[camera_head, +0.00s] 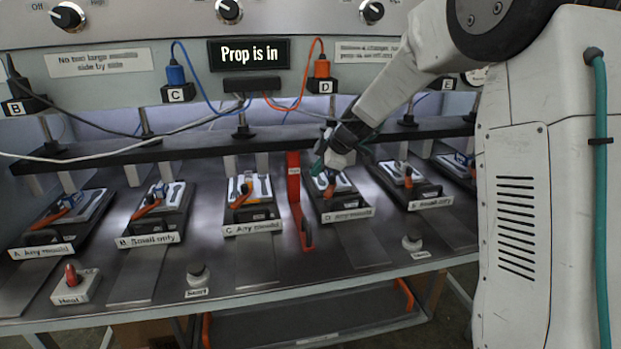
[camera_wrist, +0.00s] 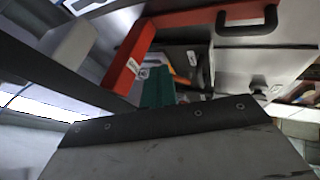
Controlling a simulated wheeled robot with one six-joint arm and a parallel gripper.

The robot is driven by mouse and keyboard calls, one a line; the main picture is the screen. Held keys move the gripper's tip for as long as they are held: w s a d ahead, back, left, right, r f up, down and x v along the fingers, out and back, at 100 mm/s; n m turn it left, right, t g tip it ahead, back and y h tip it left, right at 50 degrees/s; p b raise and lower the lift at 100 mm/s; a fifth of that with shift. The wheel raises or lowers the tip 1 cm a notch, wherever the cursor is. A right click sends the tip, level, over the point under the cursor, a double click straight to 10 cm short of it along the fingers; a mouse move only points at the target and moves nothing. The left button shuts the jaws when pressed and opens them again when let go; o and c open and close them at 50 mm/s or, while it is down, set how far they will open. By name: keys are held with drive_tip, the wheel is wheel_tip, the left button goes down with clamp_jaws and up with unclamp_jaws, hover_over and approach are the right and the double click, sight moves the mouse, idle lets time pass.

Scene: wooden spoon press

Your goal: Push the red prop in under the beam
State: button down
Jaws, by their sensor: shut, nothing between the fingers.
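The red prop (camera_head: 294,185) stands upright at the dark beam (camera_head: 190,149), between stations C and D, with its foot reaching forward along the bench. Its top meets the beam's lower front edge; the exact contact is too small to tell. In the wrist view the red prop (camera_wrist: 190,18) runs along the top, with a black handle on its foot. My gripper (camera_head: 319,166), with teal fingers, is shut and empty just right of the prop's upright, above station D. The fingers also show in the wrist view (camera_wrist: 158,85); I cannot tell whether they touch the prop.
A display (camera_head: 249,53) reads "Prop is in". Mould stations A to E line the bench under the beam; station D's mould (camera_head: 335,185) lies below my gripper. Cables hang above the beam.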

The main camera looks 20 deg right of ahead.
drive_tip(key=n+t+h, duration=0.3)
drive_tip(key=n+h, duration=0.2)
drive_tip(key=n, duration=1.4)
approach(291, 184)
wheel_tip(291, 184, down, 4)
drive_tip(key=shift+w+d, duration=0.1)
drive_tip(key=shift+w, duration=0.95)
drive_tip(key=shift+w+d, duration=0.15)
drive_tip(key=shift+w, duration=0.95)
